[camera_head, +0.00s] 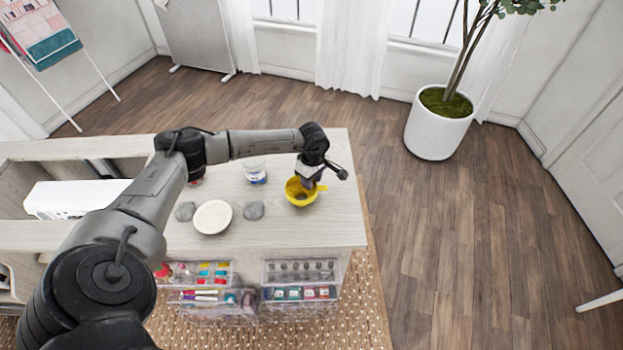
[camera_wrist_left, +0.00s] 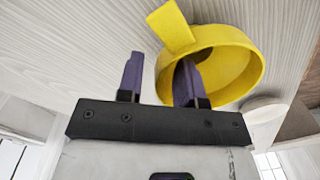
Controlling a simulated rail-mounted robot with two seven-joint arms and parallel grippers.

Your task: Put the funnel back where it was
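The yellow funnel (camera_head: 293,195) is near the right end of the light wooden cabinet top (camera_head: 340,215), with its tab pointing right in the head view. My left gripper (camera_head: 307,183) is over it from behind. In the left wrist view, the funnel (camera_wrist_left: 232,72) shows its wide mouth and flat tab. The purple fingers of my left gripper (camera_wrist_left: 158,80) stand apart, one inside the mouth and one outside, with the wall between them. A gap shows between the outer finger and the wall. I cannot tell whether the funnel rests on the top. My right gripper is out of view.
A white bowl (camera_head: 213,217) sits left of the funnel, between two grey round items (camera_head: 185,211) (camera_head: 254,210). A white and blue jar (camera_head: 255,172) stands behind. Clear drawers (camera_head: 300,278) with supplies stick out at the front. The top is bare right of the funnel.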

